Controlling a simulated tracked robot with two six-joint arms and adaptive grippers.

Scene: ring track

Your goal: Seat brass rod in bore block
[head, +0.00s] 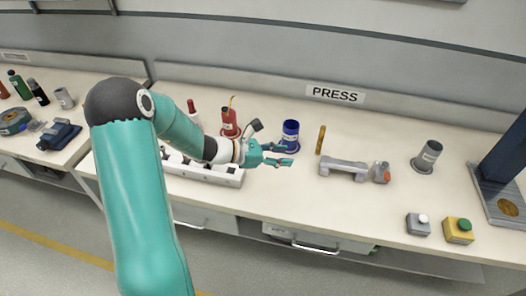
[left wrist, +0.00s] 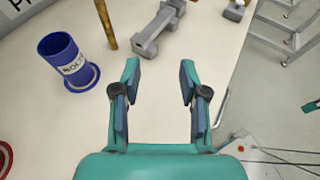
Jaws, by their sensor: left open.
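The brass rod (head: 320,139) stands upright on the bench, right of the blue cup. Its lower part also shows at the top of the left wrist view (left wrist: 105,25). A grey block with two raised ends (head: 343,169) lies right of the rod; I cannot tell whether it is the bore block, and no bore shows. It is also in the left wrist view (left wrist: 146,35). My left gripper (head: 291,155) is open and empty, left of the rod and apart from it. Its two fingers (left wrist: 159,68) show bare bench between them. My right gripper is not in view.
The blue cup (head: 290,136) stands just behind my left gripper. A red container (head: 229,124) and a white rack (head: 228,178) are near my arm. A small grey-and-red piece (head: 381,172), a grey cup (head: 427,157) and button boxes (head: 458,231) stand right. The bench front is clear.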

